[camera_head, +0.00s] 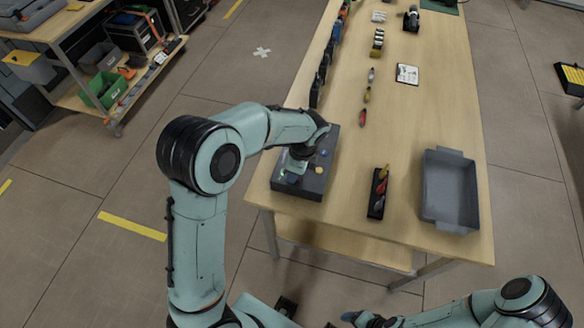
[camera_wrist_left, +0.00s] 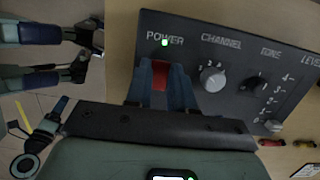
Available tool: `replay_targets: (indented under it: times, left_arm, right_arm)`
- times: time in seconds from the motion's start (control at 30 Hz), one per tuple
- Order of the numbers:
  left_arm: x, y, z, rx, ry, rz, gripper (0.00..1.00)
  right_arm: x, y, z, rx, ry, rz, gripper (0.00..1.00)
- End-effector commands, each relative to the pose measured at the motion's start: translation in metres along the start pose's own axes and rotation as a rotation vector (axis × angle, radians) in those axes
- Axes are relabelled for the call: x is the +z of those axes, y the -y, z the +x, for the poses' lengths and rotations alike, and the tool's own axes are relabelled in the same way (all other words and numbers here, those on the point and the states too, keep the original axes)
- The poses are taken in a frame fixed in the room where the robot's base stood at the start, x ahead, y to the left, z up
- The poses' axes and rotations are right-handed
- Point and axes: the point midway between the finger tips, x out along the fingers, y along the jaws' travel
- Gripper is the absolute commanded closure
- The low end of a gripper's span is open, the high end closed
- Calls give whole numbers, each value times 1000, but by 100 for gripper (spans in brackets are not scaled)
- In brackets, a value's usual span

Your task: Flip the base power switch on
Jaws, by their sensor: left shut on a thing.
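The base station (camera_head: 322,178) is a dark grey box at the near left end of the wooden table. In the left wrist view its panel (camera_wrist_left: 220,30) shows the labels POWER, CHANNEL, TONE and LEVEL. The red power switch (camera_wrist_left: 160,76) is under POWER, and a small green light (camera_wrist_left: 165,42) above it is lit. My left gripper (camera_wrist_left: 160,88) is shut on the red switch, one finger on each side; in the head view the arm hides it. My right gripper (camera_head: 358,318) is low at the bottom edge, away from the table, and its jaws are unclear.
A white knob (camera_wrist_left: 212,79) and a black knob (camera_wrist_left: 256,83) sit right of the switch. On the table, a black holder (camera_head: 377,205) and an empty grey bin (camera_head: 449,219) stand to the right. Several small items line the table's left edge.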

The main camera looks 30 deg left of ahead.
Motion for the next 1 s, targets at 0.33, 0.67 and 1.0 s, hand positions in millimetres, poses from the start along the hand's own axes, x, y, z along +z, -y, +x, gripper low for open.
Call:
replay_targets:
  times: [0.33, 0.67, 1.0]
  left_arm:
    - [-2, 0, -1, -3, 79, -1, 100]
    - [-2, 0, -1, -3, 78, -1, 51]
    - [-4, 1, -23, -6, 76, 0, 51]
  right_arm:
    - [-2, 2, -4, -1, -3, -1, 28]
    - [-2, 2, -4, -1, -3, -1, 28]
    - [-4, 4, -8, -2, -5, -2, 28]
